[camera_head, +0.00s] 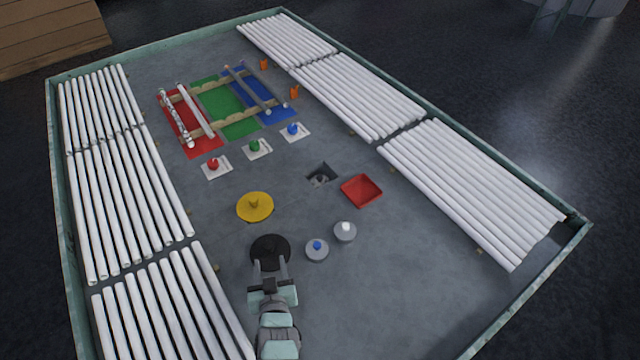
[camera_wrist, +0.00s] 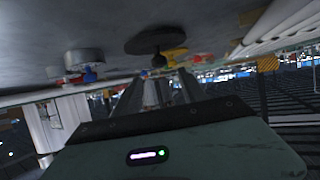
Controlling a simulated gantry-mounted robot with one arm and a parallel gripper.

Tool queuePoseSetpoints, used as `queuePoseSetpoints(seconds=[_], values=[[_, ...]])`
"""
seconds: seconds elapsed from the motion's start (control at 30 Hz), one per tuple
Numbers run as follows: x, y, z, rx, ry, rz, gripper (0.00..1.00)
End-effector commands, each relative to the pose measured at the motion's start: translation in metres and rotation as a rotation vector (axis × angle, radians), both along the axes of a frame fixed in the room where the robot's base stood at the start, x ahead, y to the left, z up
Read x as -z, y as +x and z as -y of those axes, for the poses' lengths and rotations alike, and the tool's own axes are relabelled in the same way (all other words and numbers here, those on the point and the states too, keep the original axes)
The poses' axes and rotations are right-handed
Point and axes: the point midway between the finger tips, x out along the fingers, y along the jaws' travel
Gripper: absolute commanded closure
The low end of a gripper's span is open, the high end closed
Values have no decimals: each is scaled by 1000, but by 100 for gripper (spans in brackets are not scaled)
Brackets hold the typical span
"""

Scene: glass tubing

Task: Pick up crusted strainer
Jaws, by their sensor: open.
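A flat black disc (camera_head: 268,243), the likeliest match for the crusted strainer, lies on the grey table in front of my gripper. In the wrist view, which is upside down, the disc (camera_wrist: 150,44) has a dark knob (camera_wrist: 159,60) standing on it. My gripper (camera_head: 271,265) is open and empty, with its two fingers reaching over the near part of the disc. In the wrist view the fingers (camera_wrist: 157,86) point toward the knob, which is ahead of their tips. The knob is hard to make out in the head view.
A yellow knobbed disc (camera_head: 255,207) lies just beyond. Grey discs with a blue knob (camera_head: 317,249) and a white knob (camera_head: 345,232) stand to the right. White tubes (camera_head: 470,190) line both sides.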

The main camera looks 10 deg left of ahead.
Motion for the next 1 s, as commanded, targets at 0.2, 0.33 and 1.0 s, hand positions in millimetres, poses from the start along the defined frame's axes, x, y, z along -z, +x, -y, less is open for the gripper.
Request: queuePoseSetpoints(seconds=[0.2, 0.33, 1.0], values=[[0, 0, 0, 0, 0, 0, 36], [0, 0, 0, 0, 0, 0, 30], [-284, 11, 103, 250, 117, 669, 30]])
